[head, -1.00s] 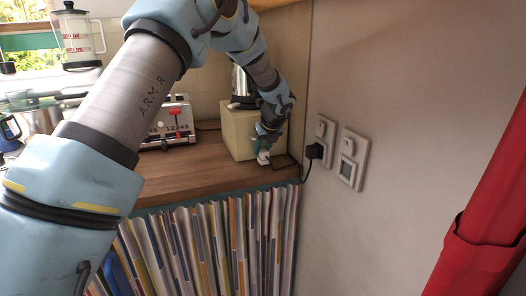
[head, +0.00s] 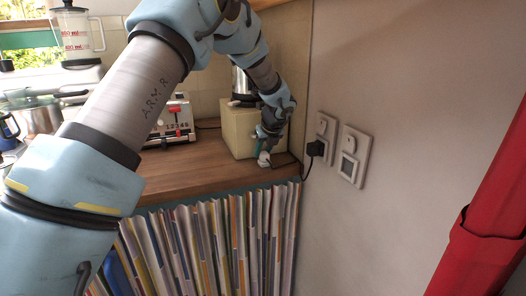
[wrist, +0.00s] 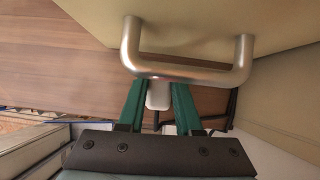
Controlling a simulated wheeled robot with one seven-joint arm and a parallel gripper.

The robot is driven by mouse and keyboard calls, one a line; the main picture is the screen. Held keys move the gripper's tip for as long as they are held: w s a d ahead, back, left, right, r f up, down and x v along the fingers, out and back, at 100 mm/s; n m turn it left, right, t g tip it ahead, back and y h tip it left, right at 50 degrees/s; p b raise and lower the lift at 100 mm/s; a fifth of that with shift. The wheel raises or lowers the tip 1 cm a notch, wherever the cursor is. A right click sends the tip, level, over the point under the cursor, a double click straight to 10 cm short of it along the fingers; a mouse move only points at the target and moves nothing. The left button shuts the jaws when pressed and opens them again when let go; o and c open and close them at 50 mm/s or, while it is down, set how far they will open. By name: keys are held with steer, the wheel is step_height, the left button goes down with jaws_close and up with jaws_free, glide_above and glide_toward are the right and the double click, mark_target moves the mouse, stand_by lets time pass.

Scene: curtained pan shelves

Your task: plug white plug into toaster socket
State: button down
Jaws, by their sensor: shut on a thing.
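My gripper (head: 264,152) is low over the counter at its right end, in front of the cream box. Its green fingers (wrist: 160,105) are shut on the white plug (wrist: 158,95), which sits between the fingertips. The plug (head: 263,159) shows small in the head view, at or just above the counter; contact is unclear. Two wall sockets are on the right wall: the left one (head: 326,128) holds a black plug (head: 315,149), and the right one (head: 352,157) has no plug. The toaster (head: 174,125) stands on the counter, partly behind my arm.
The cream box (head: 238,132) has a metal bar handle (wrist: 190,73) close above my fingers in the wrist view. A dark cord (head: 285,163) lies on the counter near the wall. A red thing (head: 490,215) is at right.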

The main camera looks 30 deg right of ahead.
steer(key=c, duration=0.5)
jaws_free()
steer(key=shift+f, duration=0.1)
steer(key=shift+s+r+b, duration=0.3)
steer(key=shift+r+b, duration=0.15)
steer(key=shift+b, duration=0.2)
steer(key=shift+s+a+r+b, duration=0.15)
steer(key=shift+s+b, duration=0.6)
steer(key=shift+s, duration=1.25)
steer(key=shift+s+a+f+b, duration=0.15)
steer(key=shift+s+b, duration=0.55)
steer(key=shift+s, duration=1.3)
steer(key=shift+s+a+r+b, duration=0.2)
steer(key=shift+s+b, duration=0.55)
steer(key=shift+s, duration=1.25)
steer(key=shift+f, duration=0.1)
steer(key=shift+a, duration=0.1)
